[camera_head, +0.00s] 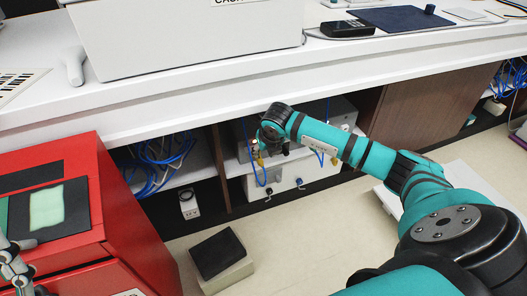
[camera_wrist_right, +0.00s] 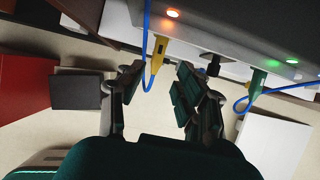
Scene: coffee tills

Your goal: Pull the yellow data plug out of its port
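The yellow data plug (camera_wrist_right: 157,56) sits in the face of a grey device (camera_head: 330,120) on the shelf under the counter, with a blue cable running from it. In the head view a small yellow part of the plug (camera_head: 259,161) shows beside my right gripper (camera_head: 268,145). In the right wrist view my right gripper (camera_wrist_right: 159,72) is open, with one finger on each side of the plug; contact cannot be told. An orange light (camera_wrist_right: 173,13) glows near the plug. My left gripper (camera_head: 14,268) shows only partly at the left edge.
A black plug (camera_wrist_right: 213,66) and a green plug (camera_wrist_right: 257,80) sit to the right of the yellow one. Blue cables (camera_head: 155,160) bunch on the shelf at left. A red cabinet (camera_head: 125,215) and a dark-topped box (camera_head: 218,255) stand nearby. The counter edge (camera_head: 200,115) overhangs the shelf.

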